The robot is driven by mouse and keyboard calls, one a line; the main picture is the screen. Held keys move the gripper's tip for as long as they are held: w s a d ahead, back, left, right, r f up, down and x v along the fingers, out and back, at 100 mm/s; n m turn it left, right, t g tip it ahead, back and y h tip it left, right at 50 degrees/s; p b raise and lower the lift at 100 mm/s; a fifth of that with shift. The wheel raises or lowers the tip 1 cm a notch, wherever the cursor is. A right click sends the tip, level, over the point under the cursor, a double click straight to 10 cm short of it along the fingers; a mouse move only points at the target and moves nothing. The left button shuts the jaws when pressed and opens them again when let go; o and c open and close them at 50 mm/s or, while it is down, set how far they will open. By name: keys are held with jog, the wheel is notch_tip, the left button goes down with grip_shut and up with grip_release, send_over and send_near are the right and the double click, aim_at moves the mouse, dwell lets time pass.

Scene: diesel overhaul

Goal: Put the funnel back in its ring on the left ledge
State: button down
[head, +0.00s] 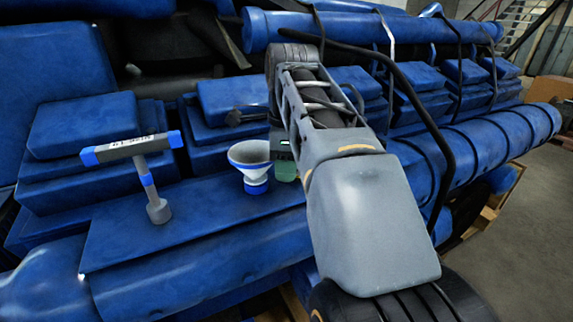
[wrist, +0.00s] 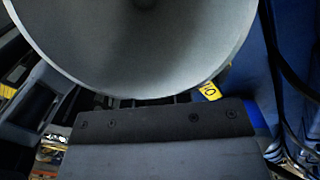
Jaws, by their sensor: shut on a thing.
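The funnel (head: 249,154) has a pale grey cone, a blue rim band and a blue lower collar. It is upright in the head view, over the blue ledge (head: 205,205); I cannot tell whether it touches it. My gripper (head: 272,150) is shut on the funnel from the right, its fingers mostly hidden by the funnel and my arm. In the wrist view the wide grey mouth of the funnel (wrist: 140,50) fills the top and hides the fingertips. The ring cannot be made out in either view.
A T-handled tool (head: 148,178) with blue ends stands upright on the ledge, left of the funnel. A small green object (head: 286,170) sits close right of the funnel. Blue engine blocks (head: 85,125) rise behind, and a long blue pipe (head: 490,135) runs right.

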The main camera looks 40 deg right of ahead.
jog(key=shift+f, duration=0.2)
jog(key=c, duration=1)
grip_release()
jog(key=shift+r, duration=0.1)
